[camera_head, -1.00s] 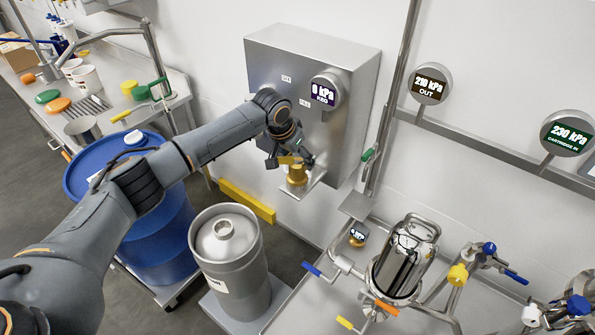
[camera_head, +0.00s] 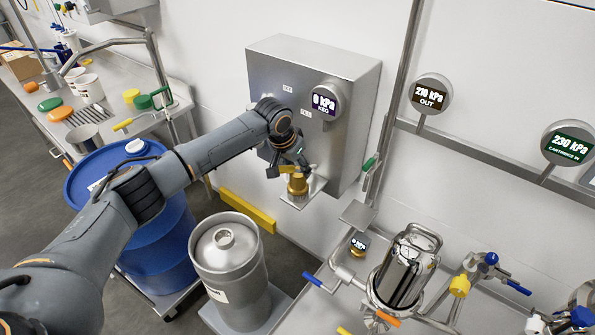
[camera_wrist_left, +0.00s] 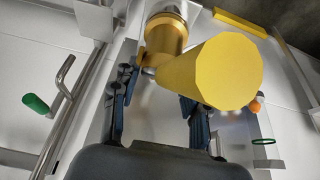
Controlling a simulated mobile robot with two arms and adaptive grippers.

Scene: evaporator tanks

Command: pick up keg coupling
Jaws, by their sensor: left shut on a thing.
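The keg coupling (camera_head: 297,185) is a gold cylinder with a yellow handle. It stands upright at the small metal shelf (camera_head: 316,187) on the front of a steel wall box; I cannot tell whether it touches the shelf. In the left wrist view the coupling's gold body (camera_wrist_left: 166,35) and large yellow handle end (camera_wrist_left: 225,70) show close up. My left gripper (camera_head: 289,168) is shut on the coupling near its top, with a dark finger on each side. The wrist view shows the left gripper (camera_wrist_left: 160,88) partly hidden by the handle. My right gripper is not in view.
The steel box (camera_head: 310,100) has a keg gauge (camera_head: 326,101) reading 0 kPa. A steel keg (camera_head: 232,268) stands below, beside a blue drum (camera_head: 150,235). A yellow wall bar (camera_head: 248,211) runs low behind. Steel piping with a vessel (camera_head: 405,270) stands at right.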

